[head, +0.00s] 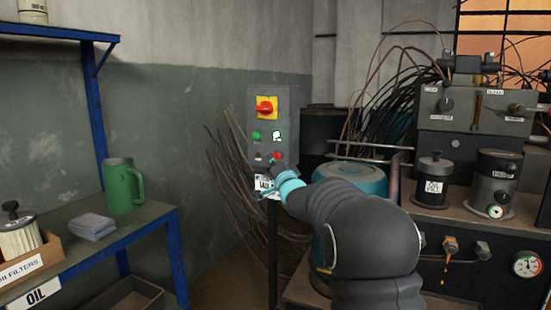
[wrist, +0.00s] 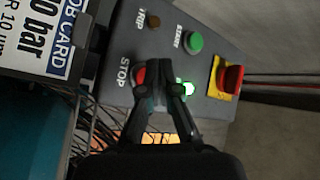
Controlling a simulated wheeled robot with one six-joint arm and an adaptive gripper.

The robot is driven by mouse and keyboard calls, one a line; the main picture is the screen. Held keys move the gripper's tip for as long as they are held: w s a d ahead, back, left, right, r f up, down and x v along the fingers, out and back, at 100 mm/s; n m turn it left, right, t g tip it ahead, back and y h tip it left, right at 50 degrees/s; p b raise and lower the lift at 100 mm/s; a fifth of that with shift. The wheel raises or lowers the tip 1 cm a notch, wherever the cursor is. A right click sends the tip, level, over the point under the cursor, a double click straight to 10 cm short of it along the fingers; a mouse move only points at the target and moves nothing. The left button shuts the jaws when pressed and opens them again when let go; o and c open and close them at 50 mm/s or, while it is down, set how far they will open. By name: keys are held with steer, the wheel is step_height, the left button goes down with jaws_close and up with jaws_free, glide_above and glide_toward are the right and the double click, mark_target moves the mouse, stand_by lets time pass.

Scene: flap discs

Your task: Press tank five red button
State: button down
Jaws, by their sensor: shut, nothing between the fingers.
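A grey control box (head: 259,104) stands on a post in the head view. Its red button (head: 277,155) sits low on the right of the face, partly hidden by my gripper (head: 277,169). In the wrist view the red button (wrist: 139,75), labelled STOP, shows just beside the tips of my gripper (wrist: 158,88). The fingers are shut and empty, and their tips overlap the button's edge. I cannot tell whether they touch it. The green START button (wrist: 194,43) and the red-and-yellow rotary switch (wrist: 230,77) are on the same face. No tank number is readable.
A lit green-white indicator (wrist: 187,88) is close to my fingers. A job card (wrist: 40,35) hangs by the box. Loose cables (head: 235,170) lie behind the post. A blue-framed bench (head: 150,225) with a green jug (head: 120,188) is left; machinery (head: 465,125) is right.

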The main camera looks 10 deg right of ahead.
stand_by(0.4)
steer(key=shift+w+d, duration=0.3)
steer(key=shift+w, duration=0.05)
steer(key=shift+w+d+p, duration=0.25)
steer(key=shift+w+p, duration=0.1)
steer(key=shift+p, duration=0.1)
stand_by(0.9)
stand_by(0.3)
steer(key=shift+s+a+b, duration=0.5)
steer(key=shift+s+b, duration=0.15)
steer(key=shift+s, duration=0.05)
steer(key=shift+s+a+b, duration=0.75)
steer(key=shift+s+b, duration=0.15)
steer(key=shift+s, duration=0.15)
steer(key=shift+s+a+b, duration=0.75)
steer(key=shift+s+b, duration=0.1)
steer(key=shift+s, duration=0.15)
